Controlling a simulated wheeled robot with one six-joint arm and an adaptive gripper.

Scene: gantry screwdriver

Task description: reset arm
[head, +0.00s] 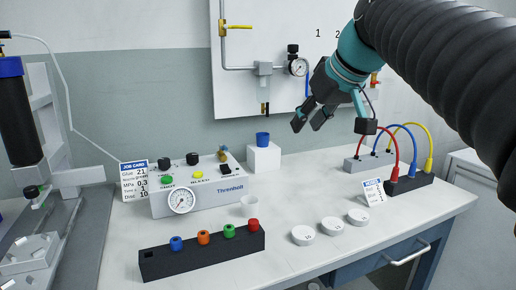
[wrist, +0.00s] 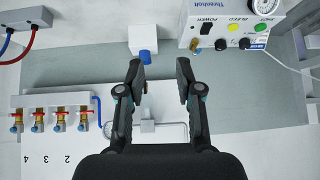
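My gripper (head: 309,118) hangs in the air above the back of the bench, in front of the wall panel, at the end of my raised arm. In the wrist view my gripper (wrist: 161,78) shows two dark fingers set well apart, with nothing between them. It is open and empty.
A dispenser box (head: 215,190) with gauge and knobs stands on the bench (head: 390,240). A black rack (head: 200,254) of coloured tips, white round pucks (head: 303,235) and cable blocks (head: 408,187) are around it. A pipe panel (head: 260,90) is on the wall behind.

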